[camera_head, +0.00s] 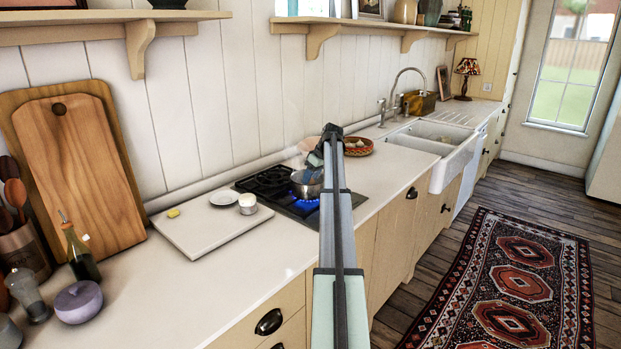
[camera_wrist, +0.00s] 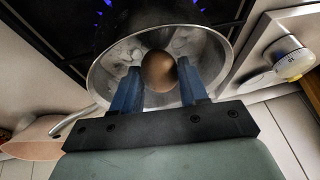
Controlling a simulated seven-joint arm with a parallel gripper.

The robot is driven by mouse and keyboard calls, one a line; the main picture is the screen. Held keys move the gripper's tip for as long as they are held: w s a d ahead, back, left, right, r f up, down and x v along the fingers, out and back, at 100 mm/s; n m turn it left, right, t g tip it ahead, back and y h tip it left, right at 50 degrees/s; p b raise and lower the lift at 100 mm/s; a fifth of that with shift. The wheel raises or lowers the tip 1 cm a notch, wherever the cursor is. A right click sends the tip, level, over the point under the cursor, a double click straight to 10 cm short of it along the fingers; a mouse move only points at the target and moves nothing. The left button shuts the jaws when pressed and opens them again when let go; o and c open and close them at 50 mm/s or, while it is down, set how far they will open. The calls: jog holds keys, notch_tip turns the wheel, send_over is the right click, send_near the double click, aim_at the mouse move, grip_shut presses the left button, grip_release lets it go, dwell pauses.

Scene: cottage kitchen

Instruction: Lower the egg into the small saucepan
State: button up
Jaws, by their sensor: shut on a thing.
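The brown egg (camera_wrist: 158,72) is between the two blue fingers of my gripper (camera_wrist: 161,66) in the wrist view, and the gripper is shut on it. The small metal saucepan (camera_wrist: 108,68) lies behind the egg in that view, its inside visible around it. I cannot tell how far the egg is from the pan's bottom or whether it touches anything inside. In the head view the saucepan (camera_head: 306,188) stands on the hob over a blue flame, and my gripper (camera_head: 322,160) is at it. The egg is hidden there.
The black hob (camera_head: 272,190) has a lit burner.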

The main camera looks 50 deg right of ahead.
jog(key=shift+f, duration=0.85)
dwell(0.5)
jog(key=o, duration=0.8)
